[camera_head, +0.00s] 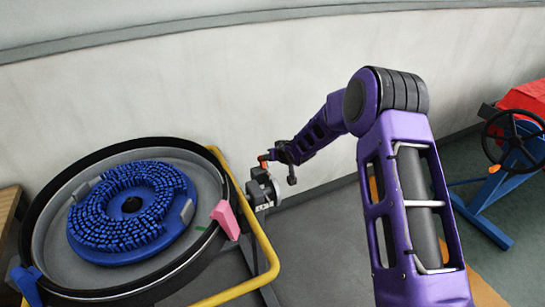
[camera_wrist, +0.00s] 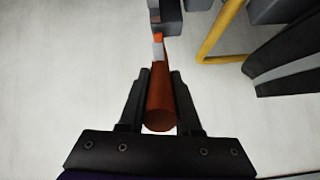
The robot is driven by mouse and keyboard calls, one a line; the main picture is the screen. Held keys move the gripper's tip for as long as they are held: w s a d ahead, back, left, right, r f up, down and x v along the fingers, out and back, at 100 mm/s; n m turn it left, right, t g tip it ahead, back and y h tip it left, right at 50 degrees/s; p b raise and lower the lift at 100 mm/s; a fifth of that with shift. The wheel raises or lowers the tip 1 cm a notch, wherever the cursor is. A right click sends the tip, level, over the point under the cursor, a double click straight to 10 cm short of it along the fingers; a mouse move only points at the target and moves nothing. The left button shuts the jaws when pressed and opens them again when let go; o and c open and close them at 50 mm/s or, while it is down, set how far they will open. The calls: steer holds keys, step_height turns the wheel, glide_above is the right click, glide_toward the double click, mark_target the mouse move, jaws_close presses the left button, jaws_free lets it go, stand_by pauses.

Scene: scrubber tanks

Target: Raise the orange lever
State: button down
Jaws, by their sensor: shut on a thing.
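The orange lever (camera_wrist: 160,97) shows large in the wrist view, between the two black fingers of my gripper (camera_wrist: 160,80). The fingers are shut on its round orange grip. A pale section and a dark mount lie beyond the grip. In the head view only a small orange end of the lever (camera_head: 263,157) shows, at the tip of my gripper (camera_head: 275,156). The lever sits above a grey valve-like fitting beside the round tank. Most of the lever is hidden behind the gripper in the head view.
A round black-rimmed tank (camera_head: 40,237) with a blue brush disc (camera_head: 95,235) stands at left. A yellow rail (camera_head: 262,245) curves round it, with a pink block (camera_head: 225,219) at the rim. A black handwheel (camera_head: 514,140) on a blue stand is at right. A pale wall is behind.

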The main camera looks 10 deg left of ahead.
steer(key=c, duration=0.6)
jaws_free()
steer(key=shift+w+r, duration=0.1)
steer(key=shift+r, duration=0.1)
steer(key=p+v, duration=0.1)
steer(key=v, duration=1.6)
steer(key=shift+d, duration=0.1)
